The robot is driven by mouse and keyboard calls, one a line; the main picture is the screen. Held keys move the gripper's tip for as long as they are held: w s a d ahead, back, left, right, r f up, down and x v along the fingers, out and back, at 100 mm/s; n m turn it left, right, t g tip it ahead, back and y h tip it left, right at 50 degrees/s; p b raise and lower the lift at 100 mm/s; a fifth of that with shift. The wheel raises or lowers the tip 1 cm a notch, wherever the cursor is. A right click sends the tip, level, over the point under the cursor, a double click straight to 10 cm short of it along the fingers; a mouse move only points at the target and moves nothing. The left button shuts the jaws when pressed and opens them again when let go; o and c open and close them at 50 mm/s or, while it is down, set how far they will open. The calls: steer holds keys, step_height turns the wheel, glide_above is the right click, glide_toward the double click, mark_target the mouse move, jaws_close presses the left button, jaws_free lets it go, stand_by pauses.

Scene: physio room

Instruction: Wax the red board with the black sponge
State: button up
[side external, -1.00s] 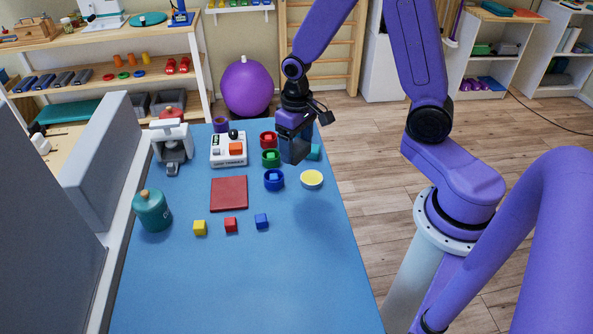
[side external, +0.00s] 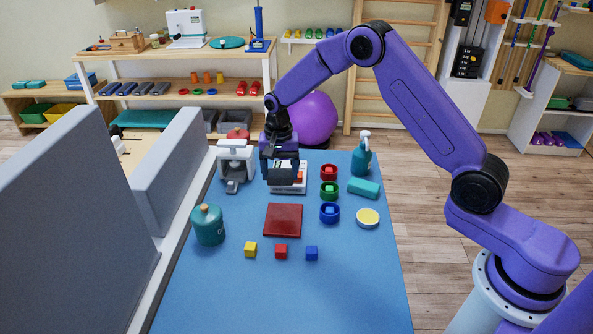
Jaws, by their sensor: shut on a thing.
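The red board (side external: 283,220) lies flat on the blue table, left of the coloured rings. My gripper (side external: 284,179) is at the back of the table, over the front of a white device (side external: 288,190) and apart from the board. It is shut on a dark block, which appears to be the black sponge (side external: 285,177); its fingertips are hard to make out. A round tin with a pale yellow top (side external: 367,216) stands right of the board. Whether the sponge's underside carries wax cannot be seen.
Red, green and blue rings (side external: 329,190), a teal block (side external: 363,188) and a spray bottle (side external: 361,155) stand at right. A teal canister (side external: 208,224) and a white press (side external: 234,163) are at left. Small cubes (side external: 281,251) lie in front.

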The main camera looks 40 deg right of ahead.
steer(key=shift+w+a+f, duration=0.15)
steer(key=shift+w+f, duration=0.1)
steer(key=shift+f, duration=0.05)
glide_above(292, 204)
steer(key=w+a, duration=0.2)
steer(key=w, duration=0.1)
steer(key=shift+s+a+f, duration=0.1)
steer(key=shift+f, duration=1.4)
steer(key=shift+s+a+f, duration=0.1)
steer(key=shift+f, duration=1.4)
steer(key=shift+s+a+f, duration=0.4)
steer(key=shift+a+f, duration=0.05)
steer(key=shift+f, duration=0.3)
steer(key=shift+s+a, duration=3.6)
steer(key=shift+s, duration=0.15)
steer(key=shift+s+d, duration=0.5)
steer(key=shift+d, duration=0.1)
steer(key=shift+w+d, duration=4)
steer(key=shift+d, duration=0.05)
steer(key=shift+s+d, duration=0.1)
steer(key=shift+d, duration=0.15)
steer(key=shift+s+d, duration=0.35)
steer(key=shift+s, duration=0.2)
steer(key=shift+s+a, duration=4)
steer(key=shift+a, duration=0.1)
step_height(292, 204, up, 8)
steer(key=shift+d, duration=0.1)
